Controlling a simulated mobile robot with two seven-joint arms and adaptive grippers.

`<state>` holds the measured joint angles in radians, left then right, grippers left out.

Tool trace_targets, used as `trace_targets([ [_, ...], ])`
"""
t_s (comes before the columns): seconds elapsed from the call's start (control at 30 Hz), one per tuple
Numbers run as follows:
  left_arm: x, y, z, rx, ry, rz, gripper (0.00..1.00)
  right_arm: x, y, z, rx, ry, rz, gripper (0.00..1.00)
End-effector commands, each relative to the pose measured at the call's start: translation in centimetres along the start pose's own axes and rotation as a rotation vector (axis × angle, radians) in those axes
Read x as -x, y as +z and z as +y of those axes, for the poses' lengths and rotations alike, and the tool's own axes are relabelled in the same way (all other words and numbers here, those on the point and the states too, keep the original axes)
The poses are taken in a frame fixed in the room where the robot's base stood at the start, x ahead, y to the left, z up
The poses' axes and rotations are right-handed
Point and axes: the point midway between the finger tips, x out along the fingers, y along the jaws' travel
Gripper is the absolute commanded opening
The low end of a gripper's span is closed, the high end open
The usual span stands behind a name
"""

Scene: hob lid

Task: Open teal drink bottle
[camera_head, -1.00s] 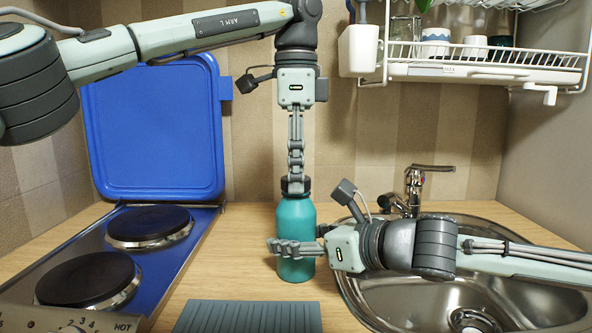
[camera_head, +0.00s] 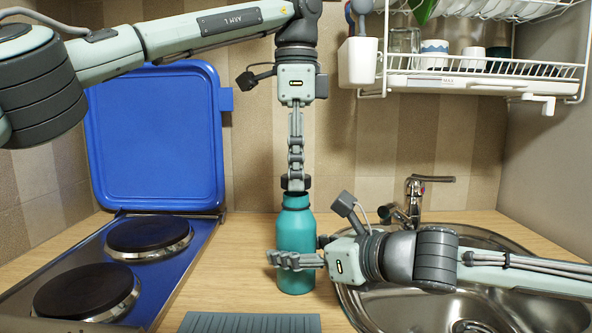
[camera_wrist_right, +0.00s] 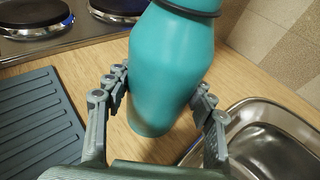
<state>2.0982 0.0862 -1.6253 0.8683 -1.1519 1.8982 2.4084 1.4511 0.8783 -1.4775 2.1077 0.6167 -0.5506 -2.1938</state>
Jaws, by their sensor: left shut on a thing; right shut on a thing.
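The teal drink bottle (camera_head: 297,230) stands upright on the wooden counter between the hob and the sink. Its dark cap (camera_head: 296,185) is in my left gripper (camera_head: 296,176), which points straight down from above and is shut on it. The cap sits at the bottle's mouth, higher than the teal neck; whether a thin gap parts them is hard to tell. My right gripper (camera_head: 297,260) reaches in from the right and is shut around the bottle's lower body. In the right wrist view the bottle (camera_wrist_right: 168,75) stands between the two fingers, with a dark ring near its top.
The blue hob lid (camera_head: 155,135) stands open behind two dark hob plates (camera_head: 150,236). A steel sink (camera_head: 400,300) with a tap (camera_head: 414,190) lies at the right, under my right arm. A grey ribbed mat (camera_head: 250,322) lies in front. A dish rack (camera_head: 480,80) hangs above the sink.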

Motion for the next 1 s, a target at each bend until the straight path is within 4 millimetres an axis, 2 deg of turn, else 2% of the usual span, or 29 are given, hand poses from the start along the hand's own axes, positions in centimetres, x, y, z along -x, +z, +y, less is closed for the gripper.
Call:
trace_targets([
  [0.13, 0.4, 0.0, 0.0, 0.001, -0.002, 0.001, 0.04, 0.0, 0.1, 0.0, 0.000, 0.000, -0.001, 0.00],
  [0.43, 3.7, -0.1, 0.0, 0.001, -0.002, 0.001, 0.04, 0.0, 0.0, 0.0, 0.000, 0.000, -0.001, 0.00],
  [0.7, 4.0, 0.0, 0.0, 0.001, -0.001, 0.001, 0.04, 0.0, 0.0, 0.0, 0.000, 0.000, -0.001, 0.00],
  [0.73, 4.0, 0.0, 0.0, 0.001, -0.001, 0.001, 0.04, 0.0, 0.0, 0.0, 0.000, 0.000, -0.001, 0.58],
  [0.9, 4.0, 0.0, 0.0, 0.001, -0.001, 0.001, 0.04, 0.0, 0.0, 0.0, 0.000, 0.000, -0.001, 0.79],
  [1.0, 4.0, 0.0, 0.0, 0.001, -0.001, 0.001, 0.04, 0.0, 0.0, 0.0, 0.000, 0.000, 0.000, 0.79],
])
